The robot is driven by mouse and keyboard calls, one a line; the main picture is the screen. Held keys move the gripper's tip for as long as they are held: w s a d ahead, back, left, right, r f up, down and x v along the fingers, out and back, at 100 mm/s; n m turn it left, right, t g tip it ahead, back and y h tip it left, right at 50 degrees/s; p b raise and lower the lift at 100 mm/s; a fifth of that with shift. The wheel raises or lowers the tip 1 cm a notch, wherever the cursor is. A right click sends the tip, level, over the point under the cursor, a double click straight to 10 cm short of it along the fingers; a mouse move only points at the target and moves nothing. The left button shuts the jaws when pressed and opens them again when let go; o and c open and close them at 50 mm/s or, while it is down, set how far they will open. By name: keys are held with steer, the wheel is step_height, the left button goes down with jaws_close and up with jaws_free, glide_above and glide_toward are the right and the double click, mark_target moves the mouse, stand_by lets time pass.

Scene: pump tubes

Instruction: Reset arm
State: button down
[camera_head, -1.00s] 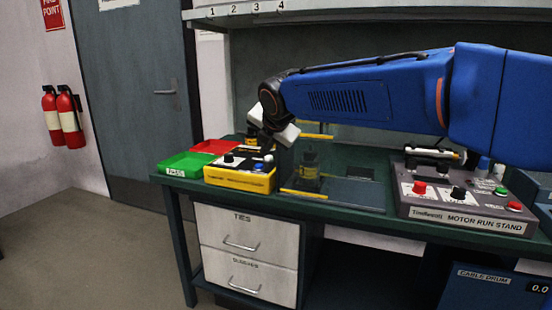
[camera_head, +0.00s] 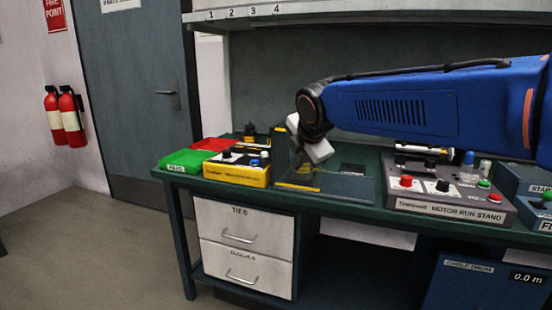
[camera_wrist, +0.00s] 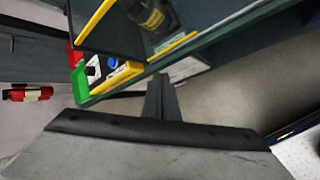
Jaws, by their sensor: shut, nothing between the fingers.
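My gripper (camera_wrist: 160,97) shows in the wrist view with its dark fingers together and nothing between them. In the head view my wrist is raised above the green bench (camera_head: 345,207), in front of a clear panel with yellow strips (camera_head: 297,187). The fingertips cannot be made out there. In the wrist view a dark bottle-like thing (camera_wrist: 150,15) shows behind the clear panel. The fingers appear apart from everything on the bench.
Left of my wrist are a yellow control box (camera_head: 236,174), a green tray (camera_head: 187,161) and a red tray (camera_head: 213,145). The motor run stand (camera_head: 450,208) is to the right, below my arm. A numbered shelf (camera_head: 300,16) is above. Floor is clear at left.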

steer(key=s+d+f+m+g+h, duration=0.1)
steer(key=s+d+f+m, duration=0.3)
steer(key=s+d+m, duration=0.3)
steer(key=s+d+f+m+g, duration=0.1)
steer(key=s+d+f+m, duration=0.35)
steer(key=s+d, duration=0.45)
steer(key=s+d+f+m, duration=0.3)
steer(key=s+f+m, duration=0.3)
steer(key=s, duration=0.2)
steer(key=s+d+f+m+g, duration=0.1)
steer(key=s+d+f+m, duration=0.3)
steer(key=s, duration=0.5)
step_height(320, 180, down, 2)
steer(key=m, duration=0.3)
steer(key=shift+s+h, duration=0.3)
stand_by(0.4)
